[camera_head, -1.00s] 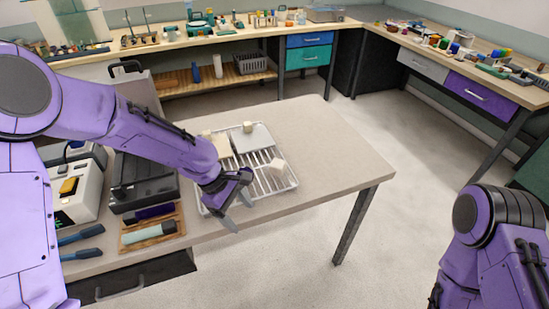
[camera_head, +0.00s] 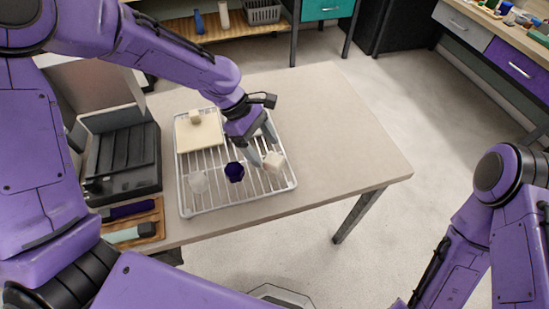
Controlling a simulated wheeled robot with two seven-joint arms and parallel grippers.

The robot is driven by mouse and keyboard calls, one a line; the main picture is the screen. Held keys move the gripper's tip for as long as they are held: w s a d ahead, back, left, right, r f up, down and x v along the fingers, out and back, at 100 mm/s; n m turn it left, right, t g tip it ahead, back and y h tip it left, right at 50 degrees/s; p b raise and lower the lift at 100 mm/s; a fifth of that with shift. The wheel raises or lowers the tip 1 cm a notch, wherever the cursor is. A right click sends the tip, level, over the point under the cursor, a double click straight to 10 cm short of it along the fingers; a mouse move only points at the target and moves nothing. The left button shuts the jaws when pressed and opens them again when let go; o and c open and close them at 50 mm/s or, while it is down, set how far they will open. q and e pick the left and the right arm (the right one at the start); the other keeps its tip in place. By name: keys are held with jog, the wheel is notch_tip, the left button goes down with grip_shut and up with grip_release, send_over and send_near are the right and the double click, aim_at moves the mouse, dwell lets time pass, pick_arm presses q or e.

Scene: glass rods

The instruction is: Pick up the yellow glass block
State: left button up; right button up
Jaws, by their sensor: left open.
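No strongly yellow block stands out on the wire rack (camera_head: 184,203). A pale cream block (camera_head: 273,162) sits at its right side. A dark blue-purple block (camera_head: 235,172) is in the middle, and a whitish block (camera_head: 198,182) is at the left. A small cream cube (camera_head: 195,117) rests on a pale yellowish plate (camera_head: 194,141) at the rack's back left. My left gripper (camera_head: 265,150) is open, pointing down, with its fingers close to the right-hand cream block. I cannot tell whether they touch it. My right gripper is out of view; only its arm shows.
A dark grey case (camera_head: 124,160) with a raised lid stands left of the rack. A wooden tray (camera_head: 158,214) with dark and mint items is in front of it. The table's right part (camera_head: 345,140) is clear, with its edge beyond. Shelving stands behind.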

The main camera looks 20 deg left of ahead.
aim_at(274, 159)
pick_arm(q)
jog(key=x, duration=0.3)
jog(key=w+x, duration=0.1)
jog(key=x, duration=0.2)
jog(key=shift+w+a+p, duration=0.1)
jog(key=shift+w+p, duration=0.05)
jog(key=shift+p, duration=0.25)
jog(key=shift+s+r, duration=0.1)
jog(key=shift+s, duration=0.25)
jog(key=shift+w, duration=0.15)
jog(key=c, duration=1.1)
